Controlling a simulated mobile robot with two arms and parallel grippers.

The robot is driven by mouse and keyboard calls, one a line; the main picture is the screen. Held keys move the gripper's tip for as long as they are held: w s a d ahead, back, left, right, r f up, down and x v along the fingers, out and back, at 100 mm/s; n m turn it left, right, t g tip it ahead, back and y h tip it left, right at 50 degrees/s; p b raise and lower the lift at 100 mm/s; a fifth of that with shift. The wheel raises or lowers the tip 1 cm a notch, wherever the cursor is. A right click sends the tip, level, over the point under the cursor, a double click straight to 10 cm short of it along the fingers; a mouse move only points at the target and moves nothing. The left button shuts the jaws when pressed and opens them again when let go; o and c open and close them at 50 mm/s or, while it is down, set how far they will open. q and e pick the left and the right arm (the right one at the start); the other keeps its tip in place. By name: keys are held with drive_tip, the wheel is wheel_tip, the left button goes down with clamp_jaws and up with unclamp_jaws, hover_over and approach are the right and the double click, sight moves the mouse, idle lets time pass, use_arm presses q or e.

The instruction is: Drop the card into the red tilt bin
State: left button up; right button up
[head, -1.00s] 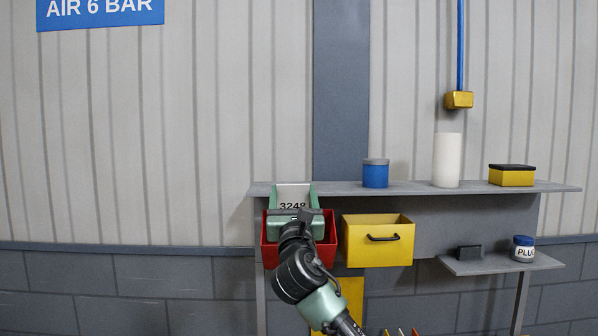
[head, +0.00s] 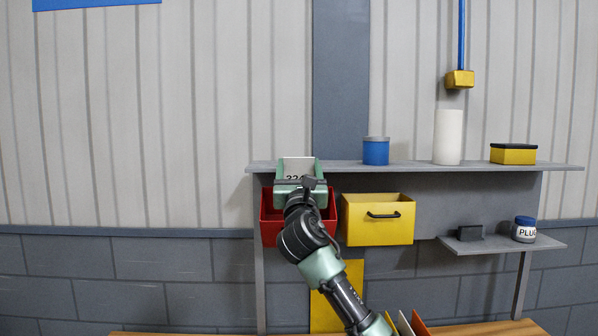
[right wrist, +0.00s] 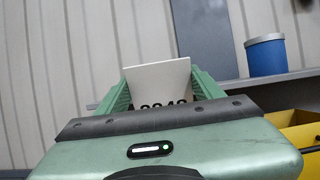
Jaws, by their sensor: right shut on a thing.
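The card (head: 297,164) is white with dark digits, partly hidden by my gripper. My right gripper (head: 298,168) is shut on it, and the card stands up between the two green fingers. The card also shows in the right wrist view (right wrist: 160,82), between the fingers (right wrist: 160,95). The red tilt bin (head: 270,228) hangs under the shelf, behind and below my right gripper. My wrist hides the middle of the bin. My left gripper is not in view.
A yellow bin (head: 378,222) with a black handle is right of the red one. The grey shelf (head: 410,165) above holds a blue tin (head: 376,151), a white cylinder (head: 447,138) and a yellow box (head: 513,154). A lower ledge (head: 500,245) carries a jar (head: 524,229).

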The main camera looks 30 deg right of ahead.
drive_tip(key=shift+w+d+f+b, duration=0.1)
drive_tip(key=shift+w+f+b, duration=0.15)
drive_tip(key=shift+f, duration=0.25)
drive_tip(key=shift+w+d+f, duration=0.15)
drive_tip(key=shift+w+d+f+b, duration=0.25)
drive_tip(key=shift+w+f+b, duration=0.15)
drive_tip(key=shift+f, duration=0.3)
drive_tip(key=shift+w+d+f+b, duration=0.25)
drive_tip(key=shift+w+f, duration=0.2)
drive_tip(key=shift+f, duration=0.2)
drive_tip(key=shift+w+d+f+b, duration=0.25)
drive_tip(key=shift+w+f+b, duration=0.15)
drive_tip(key=shift+f, duration=0.3)
drive_tip(key=o, duration=1.4)
drive_tip(key=b+v, duration=0.2)
drive_tip(key=v, duration=0.5)
drive_tip(key=shift+s+a+f, duration=0.15)
drive_tip(key=shift+s+a, duration=0.1)
